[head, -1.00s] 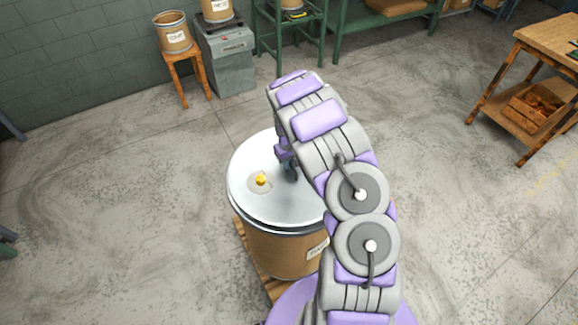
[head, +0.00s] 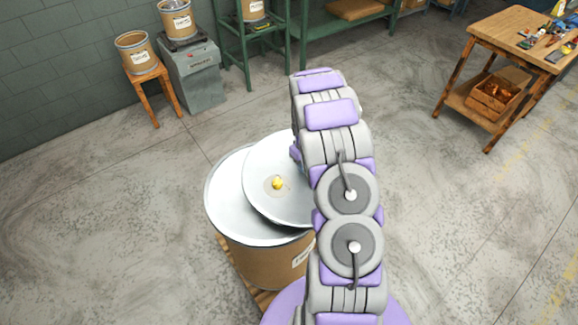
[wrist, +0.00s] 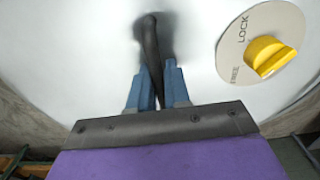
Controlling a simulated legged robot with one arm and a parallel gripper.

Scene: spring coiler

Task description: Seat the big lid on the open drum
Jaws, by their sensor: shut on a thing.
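The open drum (head: 262,262) is a brown barrel with a metal rim and a label, standing on a wooden pallet in the head view. The big lid (head: 262,205) is a pale metal disc with a yellow knob (head: 278,183). It lies off-centre to the right over the drum, so a pale crescent of the drum's top shows at left. My gripper (wrist: 155,80) is shut on the lid's dark handle (wrist: 151,45) in the wrist view. The knob's plate there reads LOCK. My arm hides the gripper and the lid's right part in the head view.
A small drum on a wooden stool (head: 150,90) and a grey machine (head: 190,75) stand at the back left. A green shelf (head: 345,25) is at the back. A wooden workbench (head: 495,60) with tools is at the back right. The floor around the drum is clear.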

